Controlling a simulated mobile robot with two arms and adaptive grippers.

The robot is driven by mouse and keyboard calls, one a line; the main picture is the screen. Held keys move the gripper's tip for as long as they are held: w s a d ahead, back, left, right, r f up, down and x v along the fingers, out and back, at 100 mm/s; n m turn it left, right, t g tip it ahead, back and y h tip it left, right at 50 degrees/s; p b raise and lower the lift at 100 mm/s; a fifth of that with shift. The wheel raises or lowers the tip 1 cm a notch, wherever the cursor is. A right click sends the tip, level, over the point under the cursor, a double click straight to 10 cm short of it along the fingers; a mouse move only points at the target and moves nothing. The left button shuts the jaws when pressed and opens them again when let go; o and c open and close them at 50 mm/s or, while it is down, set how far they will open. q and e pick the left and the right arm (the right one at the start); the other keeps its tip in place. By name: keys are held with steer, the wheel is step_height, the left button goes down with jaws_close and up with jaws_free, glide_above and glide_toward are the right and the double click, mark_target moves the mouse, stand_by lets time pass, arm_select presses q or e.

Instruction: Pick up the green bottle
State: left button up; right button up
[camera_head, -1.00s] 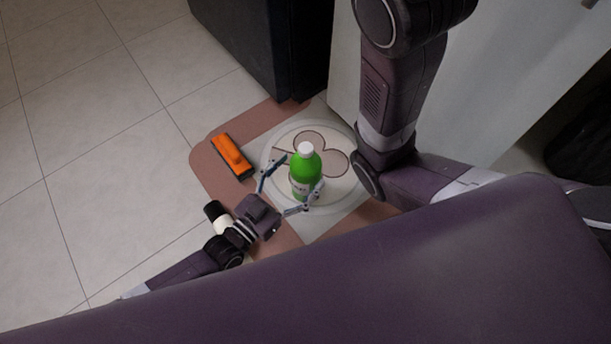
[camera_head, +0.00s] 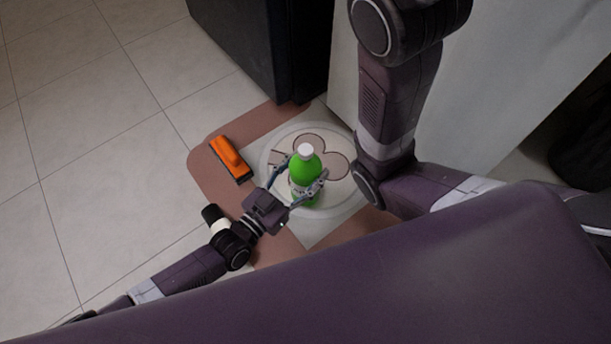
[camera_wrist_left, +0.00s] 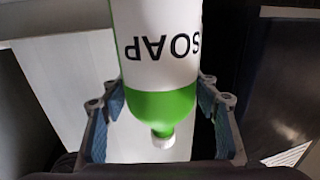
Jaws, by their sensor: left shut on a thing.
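The green bottle (camera_head: 303,170) with a white cap stands upright on the mat in the head view. In the left wrist view the bottle (camera_wrist_left: 160,100) fills the middle, with a white label reading SOAP upside down and its white cap toward the bottom. My left gripper (camera_head: 298,181) comes in from the lower left and is shut on the bottle, one finger on each side. The fingers (camera_wrist_left: 160,103) flank the bottle in the left wrist view. The bottle's base is partly hidden by the fingers. My right gripper is not visible; only arm links show at the right.
An orange brush (camera_head: 230,158) lies on the mat left of the bottle. The mat (camera_head: 208,172) is pinkish-brown with a pale center and a round design. A dark cabinet (camera_head: 257,45) stands behind, and a pale panel (camera_head: 480,85) stands to the right. Tiled floor (camera_head: 90,150) is clear at left.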

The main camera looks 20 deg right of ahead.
arm_select(q)
steer(key=shift+c, duration=1.2)
steer(key=shift+r, duration=0.1)
steer(key=shift+r, duration=0.15)
